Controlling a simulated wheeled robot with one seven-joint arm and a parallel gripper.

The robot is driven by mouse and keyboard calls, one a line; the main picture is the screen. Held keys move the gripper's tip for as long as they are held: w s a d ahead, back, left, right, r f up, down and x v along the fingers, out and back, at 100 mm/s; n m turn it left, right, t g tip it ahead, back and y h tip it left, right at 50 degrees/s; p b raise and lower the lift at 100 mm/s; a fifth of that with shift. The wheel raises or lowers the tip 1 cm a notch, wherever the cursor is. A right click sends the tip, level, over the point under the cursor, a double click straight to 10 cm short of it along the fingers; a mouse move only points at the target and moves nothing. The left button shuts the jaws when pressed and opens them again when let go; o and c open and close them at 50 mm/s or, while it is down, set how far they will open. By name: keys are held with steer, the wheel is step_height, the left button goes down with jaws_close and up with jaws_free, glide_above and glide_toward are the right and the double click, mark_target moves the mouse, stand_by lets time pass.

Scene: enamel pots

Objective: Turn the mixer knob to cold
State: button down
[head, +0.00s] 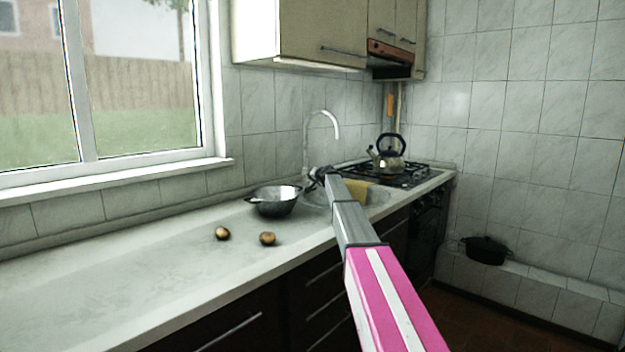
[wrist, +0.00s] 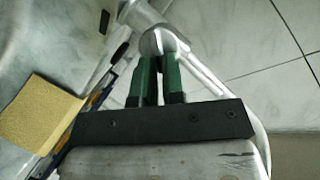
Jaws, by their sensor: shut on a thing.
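The mixer tap (head: 335,125) rises as a pale curved spout behind the sink (head: 377,199). My gripper (head: 318,178) is at the base of the tap, at the far end of my arm. In the wrist view my gripper (wrist: 160,62) has its two green fingers close together on the rounded metal mixer knob (wrist: 158,42). The knob's lower part is hidden between the fingers. In the head view the knob is too small and covered to make out. No hot or cold mark can be read.
A yellow cloth or sponge (head: 357,188) lies by the sink; it also shows in the wrist view (wrist: 38,115). A kettle (head: 389,160) stands on the stove. The left counter is clear.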

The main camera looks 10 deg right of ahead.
stand_by(0.3)
steer(key=c, duration=1.2)
jaws_free()
steer(key=v, duration=1)
steer(key=shift+s+d+r, duration=0.1)
steer(key=shift+s+d, duration=0.1)
steer(key=shift+s, duration=0.15)
steer(key=shift+s, duration=0.1)
